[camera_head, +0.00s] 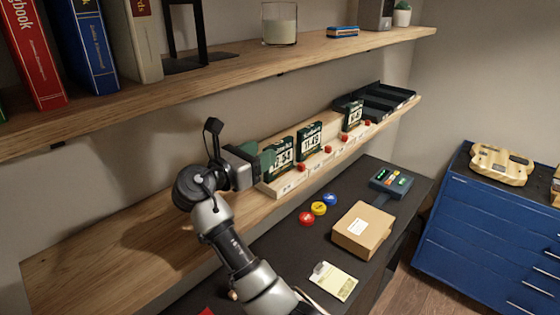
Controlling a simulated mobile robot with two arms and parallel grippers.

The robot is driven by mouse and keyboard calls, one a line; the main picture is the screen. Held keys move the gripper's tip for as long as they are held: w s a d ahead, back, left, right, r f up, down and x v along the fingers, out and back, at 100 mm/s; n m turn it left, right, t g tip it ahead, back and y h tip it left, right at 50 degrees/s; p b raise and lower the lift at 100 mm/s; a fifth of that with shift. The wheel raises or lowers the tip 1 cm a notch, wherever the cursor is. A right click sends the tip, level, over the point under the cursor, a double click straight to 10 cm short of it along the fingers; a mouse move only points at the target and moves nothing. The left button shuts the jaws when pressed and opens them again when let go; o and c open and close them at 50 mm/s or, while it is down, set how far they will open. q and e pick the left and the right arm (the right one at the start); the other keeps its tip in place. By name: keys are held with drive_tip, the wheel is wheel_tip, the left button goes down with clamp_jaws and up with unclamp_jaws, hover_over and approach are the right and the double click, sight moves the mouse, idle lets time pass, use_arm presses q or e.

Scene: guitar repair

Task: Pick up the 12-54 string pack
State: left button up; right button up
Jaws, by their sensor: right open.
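The 12-54 string pack (281,158), dark green with a white label, stands upright at the left end of a wooden holder (290,187) on the lower shelf. My right gripper (254,165) is open, right at the left side of this pack. I cannot tell whether the fingers touch the pack or lie on both sides of it. My left gripper is not in view.
An 11-49 pack (311,141) and another pack (354,115) stand further right in the holder, with small red pieces along it. Dark trays (385,101) lie behind. The upper shelf (215,82) overhangs. A cardboard box (362,230) sits on the dark bench below.

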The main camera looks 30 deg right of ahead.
sight(274, 145)
drive_tip(key=b+x, duration=0.1)
drive_tip(key=x, duration=0.2)
drive_tip(key=b+x, duration=0.1)
drive_tip(key=shift+w+d+f+b, duration=0.3)
drive_tip(key=shift+w, duration=0.1)
drive_tip(key=shift+d, duration=0.35)
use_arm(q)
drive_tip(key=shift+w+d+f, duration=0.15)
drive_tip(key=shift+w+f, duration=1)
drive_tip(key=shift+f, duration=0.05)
use_arm(e)
drive_tip(key=shift+w+r, duration=0.1)
drive_tip(key=shift+a, duration=0.15)
drive_tip(key=c, duration=0.5)
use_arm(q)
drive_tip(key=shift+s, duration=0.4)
use_arm(e)
clamp_jaws()
